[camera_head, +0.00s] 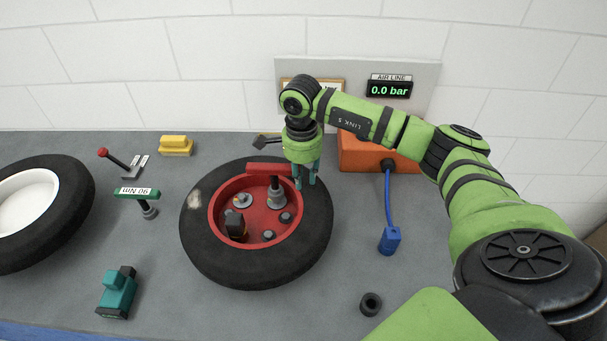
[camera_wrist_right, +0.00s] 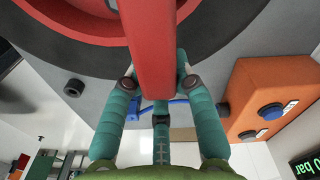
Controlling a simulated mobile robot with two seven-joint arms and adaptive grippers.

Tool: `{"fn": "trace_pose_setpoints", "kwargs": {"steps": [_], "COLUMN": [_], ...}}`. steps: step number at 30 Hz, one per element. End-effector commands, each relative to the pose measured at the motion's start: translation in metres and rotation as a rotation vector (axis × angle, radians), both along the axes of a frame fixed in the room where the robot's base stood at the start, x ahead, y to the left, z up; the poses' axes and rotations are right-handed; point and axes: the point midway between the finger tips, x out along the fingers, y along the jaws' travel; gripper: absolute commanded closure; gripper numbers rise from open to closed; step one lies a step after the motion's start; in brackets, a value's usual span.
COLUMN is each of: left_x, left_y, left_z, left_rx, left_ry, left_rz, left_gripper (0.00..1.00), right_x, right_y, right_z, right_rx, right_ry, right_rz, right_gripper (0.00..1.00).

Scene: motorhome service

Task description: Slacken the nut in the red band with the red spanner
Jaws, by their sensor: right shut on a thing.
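The red spanner (camera_head: 268,169) has a bar handle and lies level over the upper right of the wheel's red rim (camera_head: 223,207). Its shaft goes down to a grey socket (camera_head: 277,198) in the rim; whatever nut is under the socket is hidden. My right gripper (camera_head: 306,182) is at the right end of the handle. In the right wrist view, its teal fingers (camera_wrist_right: 158,85) are shut on the red handle (camera_wrist_right: 150,45), one on each side. Other nuts (camera_head: 285,217) show uncovered in the rim. A coloured band around a nut cannot be made out. My left gripper is not in view.
A dark block (camera_head: 235,224) stands inside the rim. A green torque tool (camera_head: 137,194), a yellow block (camera_head: 176,146), a teal device (camera_head: 117,291) and a second wheel (camera_head: 72,200) lie left. An orange box (camera_head: 360,157), a blue-hosed chuck (camera_head: 390,240) and a black ring (camera_head: 371,303) lie right.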

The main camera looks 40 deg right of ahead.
Motion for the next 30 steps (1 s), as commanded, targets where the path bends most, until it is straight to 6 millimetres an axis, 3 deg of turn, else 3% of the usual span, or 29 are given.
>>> {"fn": "trace_pose_setpoints", "kwargs": {"steps": [8,30], "left_x": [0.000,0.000], "left_y": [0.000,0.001], "left_z": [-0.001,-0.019], "left_rx": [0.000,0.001], "left_ry": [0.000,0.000], "left_rz": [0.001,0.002], "left_gripper": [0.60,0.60], "right_x": [0.001,0.001], "right_y": [0.000,0.000], "right_z": [0.000,-0.022], "right_rx": [0.002,0.001], "right_ry": [-0.002,-0.003], "right_rz": [0.000,0.000], "right_gripper": [1.00,1.00]}}
